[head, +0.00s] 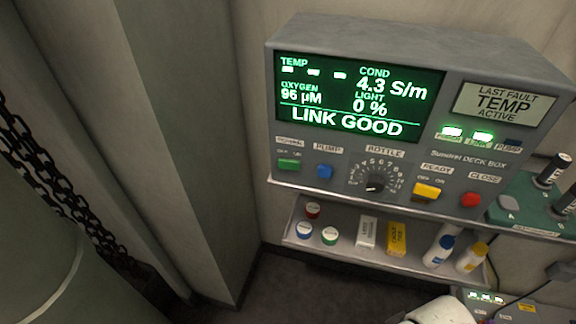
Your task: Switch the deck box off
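The deck box (432,70) is a grey wall unit at upper right in the head view. Its green screen (350,97) is lit and reads LINK GOOD, 4.3 S/m, 96 µM and 0 %, with dashes under TEMP. Two lamps (467,134) glow; the third, at their right, is dark. Below are a green rocker (288,165) with small off/on marks, a blue PUMP button (324,171), a BOTTLE dial (375,182), a yellow READY switch (427,192) and a red CLOSE button (470,199). I cannot tell the rockers' positions. My gripper is not in view.
A shelf (345,252) under the box holds small capped jars (313,210), a white and a yellow carton (396,238), and bottles (441,247). A green panel with black-handled connectors (535,205) stands at right. Chains (45,180) hang at left.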

